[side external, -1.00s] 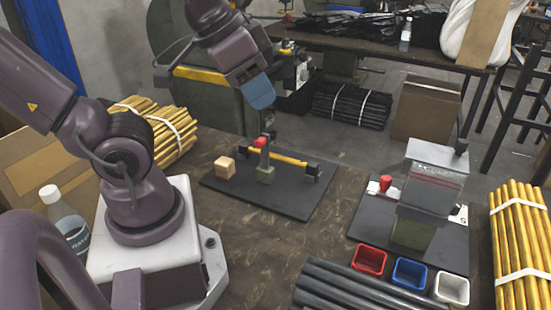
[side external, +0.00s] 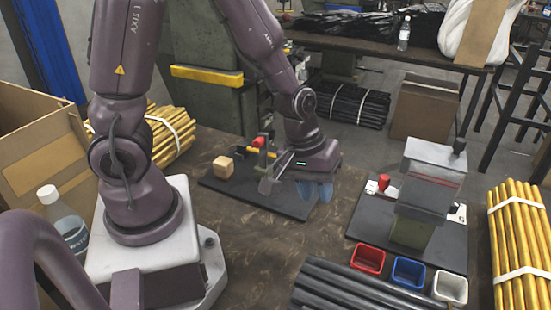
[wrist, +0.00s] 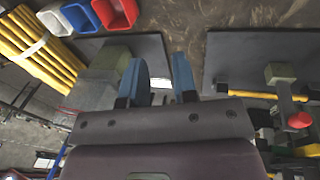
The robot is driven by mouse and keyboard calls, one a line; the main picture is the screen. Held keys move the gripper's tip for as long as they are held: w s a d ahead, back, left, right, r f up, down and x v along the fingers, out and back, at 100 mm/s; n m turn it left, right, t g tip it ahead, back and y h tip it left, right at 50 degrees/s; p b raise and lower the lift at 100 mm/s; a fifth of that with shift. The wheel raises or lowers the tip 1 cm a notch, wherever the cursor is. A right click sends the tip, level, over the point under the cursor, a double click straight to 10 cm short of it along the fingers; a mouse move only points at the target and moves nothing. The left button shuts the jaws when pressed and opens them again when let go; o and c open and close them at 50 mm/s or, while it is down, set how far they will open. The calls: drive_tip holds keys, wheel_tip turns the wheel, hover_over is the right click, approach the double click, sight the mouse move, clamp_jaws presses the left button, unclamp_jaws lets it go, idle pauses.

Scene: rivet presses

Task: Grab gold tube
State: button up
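A single gold tube (wrist: 240,94) lies across a small green stand with a red-tipped handle (wrist: 299,120) on a black board. My gripper (side external: 314,190) is low near the right edge of that board, with blue fingers pointing down. In the wrist view my gripper (wrist: 158,80) is open, with nothing visible between its fingers, and the tube is off to its right. More gold tubes lie in a strapped bundle (side external: 517,240) at the right and another bundle (side external: 165,138) at the back left.
A grey press (side external: 430,180) stands on a second black board at the right. Red (side external: 368,260), blue (side external: 408,272) and white (side external: 450,289) bins and dark tubes (side external: 350,288) lie in front. Bare tabletop lies between the boards.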

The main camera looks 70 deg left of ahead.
drive_tip(key=a+f+n+y, duration=0.2)
drive_tip(key=a+f+n, duration=0.1)
drive_tip(key=f+n, duration=0.1)
drive_tip(key=a+f+n+y, duration=0.2)
drive_tip(key=a+f+n, duration=0.1)
drive_tip(key=f+n, duration=0.1)
drive_tip(key=w+a+f+n+t+y, duration=0.1)
drive_tip(key=a+f+n+y, duration=0.1)
drive_tip(key=a+f+n, duration=0.1)
drive_tip(key=shift+f+n, duration=0.5)
drive_tip(key=shift+n, duration=0.1)
drive_tip(key=a+n+y, duration=0.3)
drive_tip(key=a+r+n+y, duration=0.1)
drive_tip(key=a+n, duration=0.1)
drive_tip(key=shift+s+a+r, duration=0.1)
drive_tip(key=shift+s, duration=0.25)
drive_tip(key=a+r+n+y, duration=0.2)
drive_tip(key=r+y, duration=0.1)
drive_tip(key=shift+w+n, duration=0.1)
drive_tip(key=shift+n, duration=0.3)
drive_tip(key=shift+w+a+r+n+t, duration=0.1)
drive_tip(key=shift+a+r+n+t, duration=0.1)
drive_tip(key=shift+a+n+t, duration=0.15)
hover_over(286, 181)
wheel_tip(286, 181, down, 3)
drive_tip(key=shift+d+f, duration=0.1)
drive_tip(key=shift+f, duration=0.1)
drive_tip(key=shift+x, duration=2.75)
drive_tip(key=shift+w+d+f, duration=0.1)
drive_tip(key=shift+w, duration=0.05)
